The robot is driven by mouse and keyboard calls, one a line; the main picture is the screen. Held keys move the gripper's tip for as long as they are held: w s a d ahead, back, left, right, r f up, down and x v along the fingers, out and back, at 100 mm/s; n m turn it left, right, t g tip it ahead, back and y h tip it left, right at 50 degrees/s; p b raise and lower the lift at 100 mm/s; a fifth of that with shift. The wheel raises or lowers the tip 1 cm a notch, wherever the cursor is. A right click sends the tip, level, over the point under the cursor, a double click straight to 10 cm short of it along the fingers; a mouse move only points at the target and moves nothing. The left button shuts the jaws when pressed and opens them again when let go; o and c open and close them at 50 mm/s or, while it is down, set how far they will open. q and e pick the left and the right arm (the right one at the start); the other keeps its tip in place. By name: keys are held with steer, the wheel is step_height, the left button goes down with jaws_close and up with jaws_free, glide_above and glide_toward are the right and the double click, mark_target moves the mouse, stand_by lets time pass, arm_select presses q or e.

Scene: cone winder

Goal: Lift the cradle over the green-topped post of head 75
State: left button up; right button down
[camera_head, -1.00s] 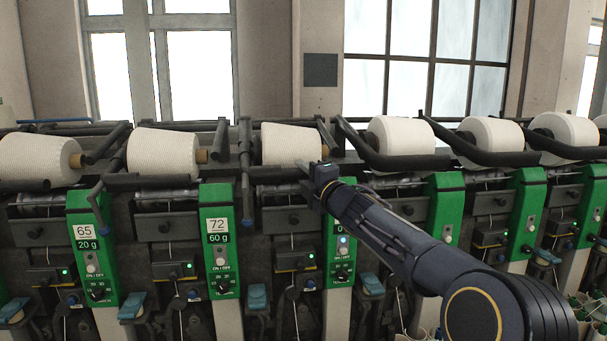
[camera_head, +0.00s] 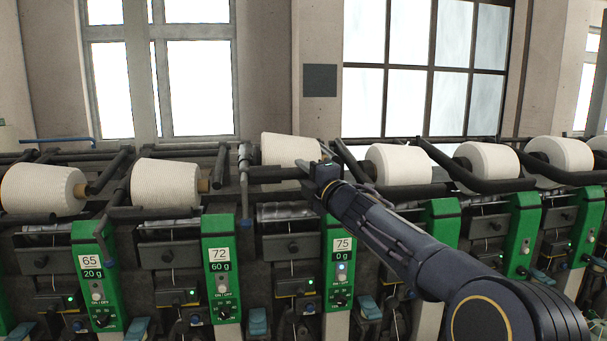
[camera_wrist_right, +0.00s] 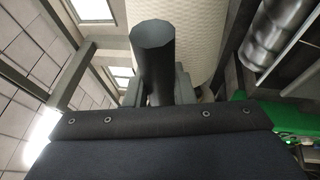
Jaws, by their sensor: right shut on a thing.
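Head 75 has a green-topped post (camera_head: 340,270) with a "75" and "0 g" label in the head view. Its cradle (camera_head: 278,173) is a dark bar in front of a white yarn cone (camera_head: 290,148). My right gripper (camera_head: 318,178) is shut on the right end of the cradle's bar, just above the green post. In the right wrist view, the dark bar end (camera_wrist_right: 154,60) stands between the fingers, with the white cone (camera_wrist_right: 180,25) behind it. The cone sits higher than its neighbours, clear of the metal drum (camera_head: 285,211). My left gripper is not in view.
Heads 65 (camera_head: 95,270) and 72 (camera_head: 221,265) stand to the left, with their cones low. More heads with cones (camera_head: 398,164) and dark cradle bars run to the right, behind my right arm. A grey upright rod (camera_head: 244,185) stands close left of head 75's cone.

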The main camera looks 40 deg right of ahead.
steer(key=c, duration=1.2)
jaws_free()
steer(key=shift+f, duration=0.1)
steer(key=shift+c, duration=0.2)
steer(key=b+v, duration=0.2)
steer(key=v, duration=0.5)
steer(key=shift+s, duration=0.45)
steer(key=s+a+f+m+g+y, duration=0.2)
steer(key=s+a+f+m+g, duration=0.2)
steer(key=f, duration=0.7)
steer(key=s+a+f+m+g+y, duration=0.2)
steer(key=s+a+f+m+g, duration=0.3)
steer(key=s+a+f+m, duration=0.4)
steer(key=s+a+f+m+g+y, duration=0.2)
steer(key=s+a+f+m+g, duration=0.3)
steer(key=s+a+f, duration=0.7)
steer(key=shift+s+a+f+m, duration=0.2)
steer(key=shift+a+f+m, duration=0.3)
steer(key=shift+a+m, duration=0.25)
